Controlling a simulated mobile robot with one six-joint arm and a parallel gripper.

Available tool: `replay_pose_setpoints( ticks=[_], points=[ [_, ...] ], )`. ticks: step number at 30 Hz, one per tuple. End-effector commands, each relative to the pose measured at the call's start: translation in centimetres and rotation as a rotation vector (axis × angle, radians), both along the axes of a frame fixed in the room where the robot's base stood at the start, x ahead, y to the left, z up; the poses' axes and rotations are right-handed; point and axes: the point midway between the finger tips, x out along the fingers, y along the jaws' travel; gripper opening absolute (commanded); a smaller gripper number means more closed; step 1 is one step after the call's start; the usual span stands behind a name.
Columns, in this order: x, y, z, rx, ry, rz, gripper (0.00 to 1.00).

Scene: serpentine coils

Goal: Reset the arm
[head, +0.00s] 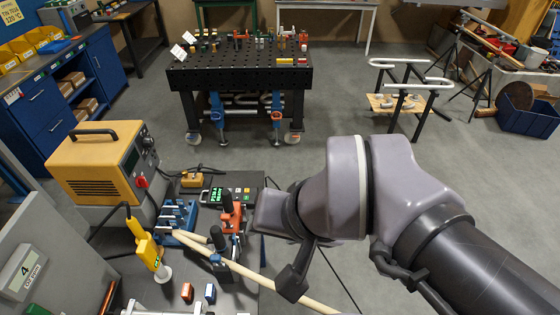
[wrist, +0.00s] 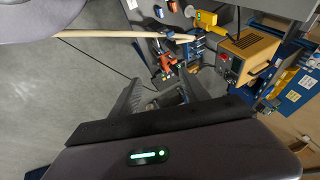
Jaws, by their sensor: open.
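My arm (head: 345,190) reaches in from the lower right of the head view, over the right side of the near bench. Beyond the fingers lie the bench tools, including a red clamp (wrist: 167,62). A long pale rod (head: 255,275) runs from the blue fixture (head: 177,217) across the bench and under my arm. It also shows in the wrist view (wrist: 100,34).
An orange power unit (head: 98,165), a yellow handheld tool (head: 147,246) and a red clamp (head: 231,218) crowd the near bench. A black perforated table (head: 240,72) stands behind, and a stand with white bent tubes (head: 405,84) stands right of it. Grey floor between is clear.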

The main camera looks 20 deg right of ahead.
Motion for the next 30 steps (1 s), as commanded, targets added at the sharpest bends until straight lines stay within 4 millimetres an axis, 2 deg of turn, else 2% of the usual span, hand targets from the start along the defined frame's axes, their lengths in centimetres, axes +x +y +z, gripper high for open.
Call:
replay_pose_setpoints(
  ticks=[3,11,14,17,20,24,25,27,30],
  points=[
    [-1.2,-0.2,-0.5,-0.030,-0.056,0.059,0.53],
    [-1.2,-0.2,-0.7,-0.034,-0.058,0.067,0.53],
    [-1.2,-0.2,-2.2,-0.034,-0.057,0.067,0.53],
    [-1.2,-0.2,-5.8,-0.033,-0.056,0.066,0.53],
    [-1.2,-0.2,-11.4,-0.033,-0.056,0.066,0.53],
    [-1.2,-0.2,-20.3,-0.034,-0.055,0.066,0.53],
    [-1.2,-0.2,-21.9,-0.034,-0.055,0.066,0.53],
    [-1.2,-0.2,-24.7,-0.034,-0.055,0.066,0.53],
    [-1.1,-0.2,-25.7,-0.034,-0.055,0.066,0.53]
  ],
)
